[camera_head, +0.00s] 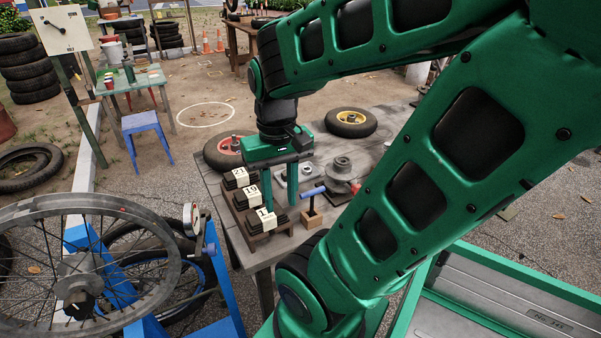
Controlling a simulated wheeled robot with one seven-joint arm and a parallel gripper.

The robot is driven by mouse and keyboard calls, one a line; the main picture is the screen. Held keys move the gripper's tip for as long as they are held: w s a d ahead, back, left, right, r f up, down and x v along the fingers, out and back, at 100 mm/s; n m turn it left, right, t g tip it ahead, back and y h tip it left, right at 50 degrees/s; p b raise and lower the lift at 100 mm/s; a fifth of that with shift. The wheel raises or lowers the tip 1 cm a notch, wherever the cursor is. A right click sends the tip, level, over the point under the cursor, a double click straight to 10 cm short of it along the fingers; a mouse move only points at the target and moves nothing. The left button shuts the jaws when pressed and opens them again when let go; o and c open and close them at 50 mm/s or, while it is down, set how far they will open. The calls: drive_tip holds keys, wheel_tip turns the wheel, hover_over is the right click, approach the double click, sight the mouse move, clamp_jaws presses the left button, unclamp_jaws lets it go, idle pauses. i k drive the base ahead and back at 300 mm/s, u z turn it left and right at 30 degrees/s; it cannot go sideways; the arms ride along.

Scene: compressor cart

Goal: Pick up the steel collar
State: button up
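I cannot identify the steel collar for sure. A small grey metal piece (307,169) with a round centre lies just right of the fingers, partly hidden by my gripper. A larger stepped grey metal part (341,167) stands further right on the bench. The collar may be one of these or be hidden behind my gripper or arm.
The tiered rack (241,208) holds dark blocks with numbered white tags. A blue-handled tool (312,191) rests on a wooden stand (311,218). Red-hubbed (221,150) and yellow-hubbed (350,121) wheels lie behind. A spoked wheel (40,260) stands at left. My arm covers the bench's right side.

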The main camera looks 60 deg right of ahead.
sight(306, 167)
drive_tip(key=k, duration=1.35)
drive_tip(key=z, duration=0.4)
drive_tip(key=i, duration=1.5)
